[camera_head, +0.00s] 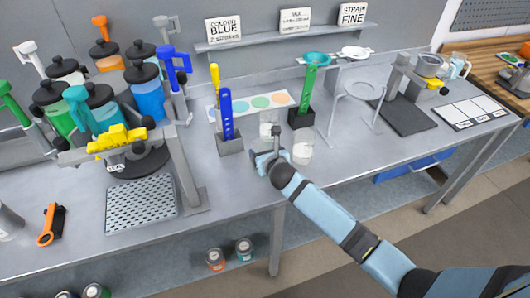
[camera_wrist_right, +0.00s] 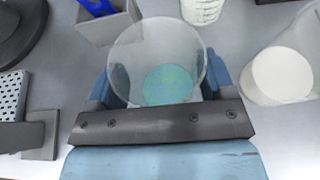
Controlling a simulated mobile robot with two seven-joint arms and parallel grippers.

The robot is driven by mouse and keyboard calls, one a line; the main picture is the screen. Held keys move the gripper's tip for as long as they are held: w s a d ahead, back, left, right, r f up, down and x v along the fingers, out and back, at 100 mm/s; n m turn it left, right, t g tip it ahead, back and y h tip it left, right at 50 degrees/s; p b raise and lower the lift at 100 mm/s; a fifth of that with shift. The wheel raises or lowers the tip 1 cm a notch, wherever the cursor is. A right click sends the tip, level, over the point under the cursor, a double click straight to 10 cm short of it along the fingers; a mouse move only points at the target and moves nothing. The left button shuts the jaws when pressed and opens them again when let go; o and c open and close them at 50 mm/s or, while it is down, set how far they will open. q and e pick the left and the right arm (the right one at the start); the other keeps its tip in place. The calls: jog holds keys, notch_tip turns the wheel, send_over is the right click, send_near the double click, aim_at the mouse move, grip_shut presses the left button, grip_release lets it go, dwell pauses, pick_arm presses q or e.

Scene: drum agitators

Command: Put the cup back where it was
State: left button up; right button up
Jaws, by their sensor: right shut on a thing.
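In the right wrist view a clear cup (camera_wrist_right: 160,50) stands between the jaws of my right gripper (camera_wrist_right: 158,92). I look down into its open mouth and see a teal-green round patch at its bottom. In the head view my right gripper (camera_head: 268,160) is near the front edge of the bench, low over the top. It is shut on the cup, which I cannot clearly make out there because the gripper and wrist cover it. My left gripper is not in view.
A clear cup with white contents (camera_head: 302,150) stands close to the right of my gripper. Another clear beaker (camera_head: 268,124) stands just behind. The blue stick in its grey holder (camera_head: 229,145) is to the left, and the green one's black holder (camera_head: 301,116) is behind right.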

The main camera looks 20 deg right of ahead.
jog(key=o, duration=1)
jog(key=shift+f, duration=0.1)
jog(key=shift+s+r, duration=0.15)
jog(key=shift+r, duration=0.05)
jog(key=v, duration=1.1)
jog(key=s+f+m+g+y, duration=0.1)
jog(key=s+f+m, duration=0.6)
jog(key=s+m, duration=0.5)
jog(key=s+f+m+g+y, duration=0.1)
jog(key=s+f+m, duration=0.6)
jog(key=m, duration=1.4)
jog(key=s, duration=0.5)
jog(key=shift+d+g+y+b, duration=0.15)
jog(key=shift+g+y+b, duration=0.15)
jog(key=shift+y, duration=0.1)
